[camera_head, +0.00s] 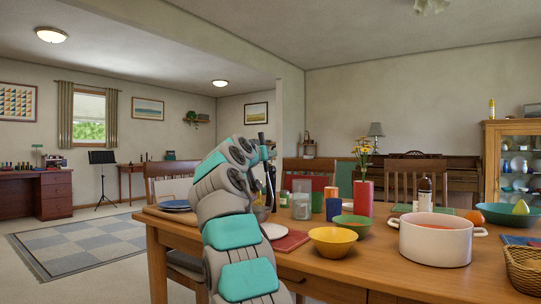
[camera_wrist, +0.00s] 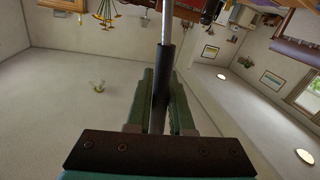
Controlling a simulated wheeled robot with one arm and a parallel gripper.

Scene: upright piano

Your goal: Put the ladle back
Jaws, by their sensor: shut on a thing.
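In the wrist view my gripper (camera_wrist: 161,76) is shut on a dark handle with a bare metal shaft above it, which I take to be the ladle (camera_wrist: 160,62). The shaft runs out of the top of that view, so the ladle's bowl is not seen there. In the head view my arm stands over the near left part of the table, with its end by the dark upright shapes near the arm; the gripper and ladle cannot be made out clearly. A white pot (camera_head: 433,252) with red contents stands at the table's right.
Chairs and a piano (camera_head: 460,178) stand behind. Floor at the left is open.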

